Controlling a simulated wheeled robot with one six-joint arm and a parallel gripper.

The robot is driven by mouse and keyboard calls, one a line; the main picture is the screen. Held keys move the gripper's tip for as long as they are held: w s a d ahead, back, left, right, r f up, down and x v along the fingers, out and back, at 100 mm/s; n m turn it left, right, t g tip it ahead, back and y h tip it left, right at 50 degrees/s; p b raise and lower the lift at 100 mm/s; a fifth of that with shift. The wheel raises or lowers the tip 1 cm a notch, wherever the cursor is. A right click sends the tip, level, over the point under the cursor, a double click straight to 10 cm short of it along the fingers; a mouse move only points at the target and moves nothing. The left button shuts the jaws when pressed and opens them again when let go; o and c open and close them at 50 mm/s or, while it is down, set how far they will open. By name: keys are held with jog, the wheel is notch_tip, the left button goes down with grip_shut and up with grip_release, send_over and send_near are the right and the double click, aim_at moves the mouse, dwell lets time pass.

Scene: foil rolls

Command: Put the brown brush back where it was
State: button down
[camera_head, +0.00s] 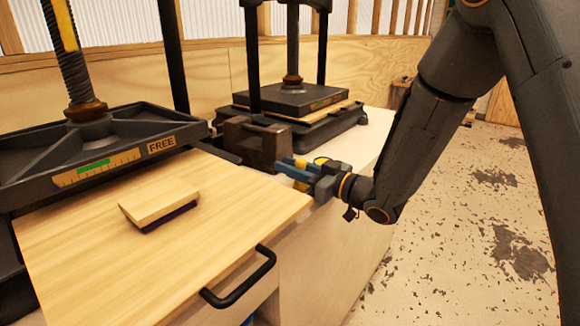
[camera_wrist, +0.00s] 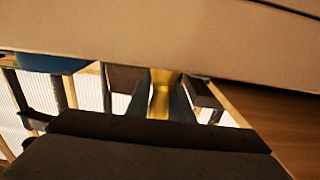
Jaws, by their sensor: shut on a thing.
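A brush (camera_head: 160,203) with a flat light-wood back and dark purple bristles lies bristles down on the wooden board at left. My gripper (camera_head: 290,171), with blue fingers, is at the board's far right corner, to the right of the brush and well apart from it. It is shut on a narrow yellow piece, which shows between the fingers in the wrist view (camera_wrist: 161,92). A dark brown block (camera_head: 258,145) is just beyond the fingertips. I cannot tell whether it touches them or belongs to the yellow piece.
A black press plate (camera_head: 120,150) marked FREE stands over the board's (camera_head: 80,245) back left. A second press (camera_head: 292,100) stands behind the brown block. The bench top is clear at right; the speckled floor (camera_head: 450,230) is beyond.

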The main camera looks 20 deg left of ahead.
jog(key=c, duration=2)
grip_release()
jog(key=shift+f, duration=0.2)
jog(key=o, duration=0.4)
jog(key=shift+o, duration=0.2)
jog(key=shift+r, duration=0.1)
jog(key=shift+d+r, duration=0.1)
jog(key=shift+r, duration=0.05)
jog(key=b+v, duration=0.1)
jog(key=v, duration=1)
jog(key=shift+s+d, duration=0.15)
jog(key=shift+d, duration=0.25)
